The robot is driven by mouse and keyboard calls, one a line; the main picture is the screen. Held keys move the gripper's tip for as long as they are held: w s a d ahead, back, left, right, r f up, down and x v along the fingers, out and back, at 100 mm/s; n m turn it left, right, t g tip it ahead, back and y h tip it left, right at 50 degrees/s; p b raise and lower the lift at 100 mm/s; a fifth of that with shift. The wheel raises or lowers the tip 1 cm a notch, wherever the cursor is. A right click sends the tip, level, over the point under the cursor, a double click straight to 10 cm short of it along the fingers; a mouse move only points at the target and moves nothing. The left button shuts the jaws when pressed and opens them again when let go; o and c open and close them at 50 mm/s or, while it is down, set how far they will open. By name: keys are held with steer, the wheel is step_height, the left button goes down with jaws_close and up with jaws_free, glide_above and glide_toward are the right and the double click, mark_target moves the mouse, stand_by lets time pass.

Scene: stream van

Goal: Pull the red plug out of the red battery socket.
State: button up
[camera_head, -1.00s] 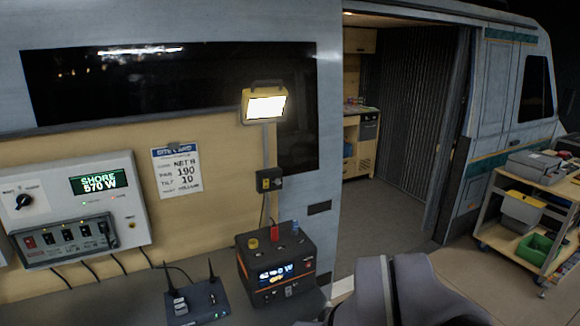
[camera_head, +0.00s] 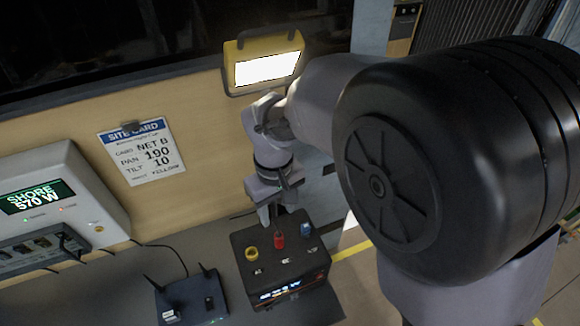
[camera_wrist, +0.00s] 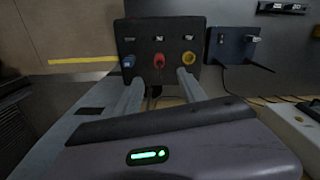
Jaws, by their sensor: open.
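The red plug (camera_head: 279,243) stands in the middle socket on top of the black battery box (camera_head: 243,284). In the wrist view the red plug (camera_wrist: 159,61) lies ahead, between the lines of the two fingers. My gripper (camera_head: 274,212) points down close above and behind the plug in the head view. In the wrist view my gripper (camera_wrist: 160,77) is open, with a finger on each side and nothing between them. I cannot tell whether a finger touches the plug. The red socket under the plug is mostly hidden.
A yellow ring-shaped piece (camera_head: 251,254) and a blue plug (camera_head: 306,229) sit beside the red plug on the battery. A router (camera_head: 190,300) with antennas stands left of it. A lit work lamp (camera_head: 266,68) hangs above, near my arm. The shore-power panel (camera_head: 70,200) is left.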

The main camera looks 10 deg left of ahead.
mark_target(279, 233)
steer(key=f, duration=0.4)
steer(key=f+b, duration=0.1)
steer(key=f, duration=0.4)
steer(key=f+b, duration=0.1)
steer(key=f, duration=0.4)
steer(key=shift+w, duration=0.3)
steer(key=shift+r, duration=0.1)
jaws_close()
